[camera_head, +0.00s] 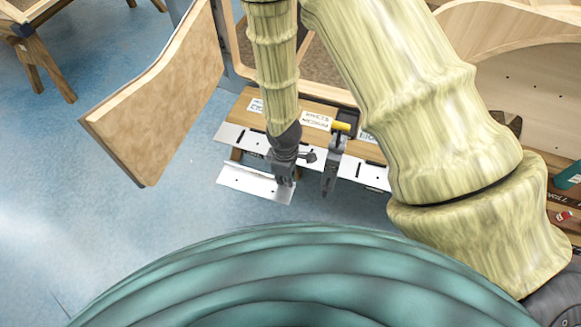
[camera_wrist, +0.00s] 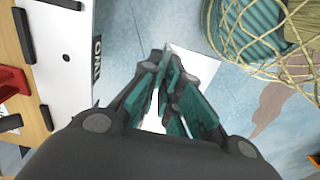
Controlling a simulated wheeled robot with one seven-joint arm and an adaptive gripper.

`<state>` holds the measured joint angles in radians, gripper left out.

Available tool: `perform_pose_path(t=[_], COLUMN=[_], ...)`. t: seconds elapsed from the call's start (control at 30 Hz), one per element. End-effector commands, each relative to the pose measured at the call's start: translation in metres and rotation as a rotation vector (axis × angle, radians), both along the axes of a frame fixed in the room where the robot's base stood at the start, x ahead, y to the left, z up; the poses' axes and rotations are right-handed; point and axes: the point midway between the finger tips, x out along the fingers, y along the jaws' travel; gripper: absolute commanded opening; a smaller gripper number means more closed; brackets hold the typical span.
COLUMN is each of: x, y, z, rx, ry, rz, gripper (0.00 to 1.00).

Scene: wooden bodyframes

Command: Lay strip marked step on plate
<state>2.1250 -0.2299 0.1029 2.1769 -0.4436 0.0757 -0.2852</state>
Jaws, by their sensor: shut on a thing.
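A pale metal strip with small dark holes (camera_head: 250,181) is held by my gripper (camera_head: 284,182) at its right end. It is in front of and apart from the plate (camera_head: 363,172), a pale metal plate with dark slots along the front edge of a wooden board. The wrist view shows my gripper (camera_wrist: 165,85) closed on the strip (camera_wrist: 190,64), partly hidden behind the fingers. The plate (camera_wrist: 72,75) lies to the left there, with dark lettering near its edge. I can read no "step" mark on the held strip.
A grey clamp with a yellow handle (camera_head: 333,160) stands at the plate, just right of my gripper. White labels (camera_head: 315,120) lie on the wooden board (camera_head: 290,108). A large wooden panel (camera_head: 160,90) stands at left. Blue floor (camera_head: 110,220) is open at front left.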

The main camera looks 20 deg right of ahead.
Motion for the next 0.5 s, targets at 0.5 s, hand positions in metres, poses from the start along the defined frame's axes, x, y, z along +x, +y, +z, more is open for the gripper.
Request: perform_pose_path(t=[0.5], x=[-0.014], y=[0.009], z=[0.02], rx=[0.0], ry=[0.0], rz=[-0.001], gripper=[0.0])
